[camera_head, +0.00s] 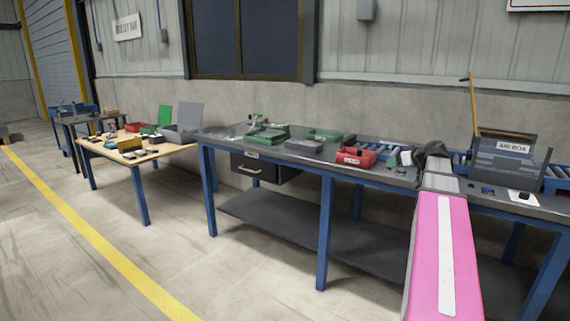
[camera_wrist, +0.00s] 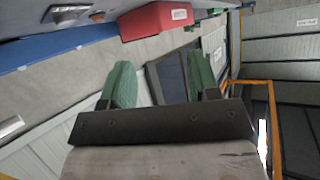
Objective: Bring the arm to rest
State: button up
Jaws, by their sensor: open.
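My arm reaches out from the lower right of the head view over the long dark workbench (camera_head: 300,158). Its far end is by the bench top, right of the red bin (camera_head: 356,156). In the wrist view my gripper (camera_wrist: 160,62) shows two green fingers spread wide apart. Nothing is between them; only the wall and window behind show through the gap. The red bin also shows in the wrist view (camera_wrist: 150,22), beyond the fingertips and apart from them. In the head view the fingers are too small to make out clearly.
A grey box labelled ABE BOX (camera_head: 503,158) stands right of my arm. A wooden-topped table (camera_head: 150,153) with several items is at left. The floor in front is clear, with a yellow line (camera_head: 110,252).

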jog(key=s+a+f+m+g+h, duration=0.1)
jog(key=s+a+f+g, duration=0.25)
jog(key=a+f, duration=0.65)
jog(key=s+a+f+m+g+h, duration=0.1)
jog(key=s+a+f+m+g, duration=0.15)
jog(key=s+a+f, duration=0.7)
jog(key=s+a+f+g+h, duration=0.2)
jog(key=s+f, duration=0.3)
jog(key=f, duration=0.3)
jog(key=s+a+f+m+g+h, duration=0.1)
jog(key=s+a+f+g, duration=0.2)
jog(key=f, duration=0.6)
jog(key=shift+s+a+f+h, duration=0.2)
jog(key=shift+s+a+h, duration=0.25)
jog(key=shift+s, duration=0.75)
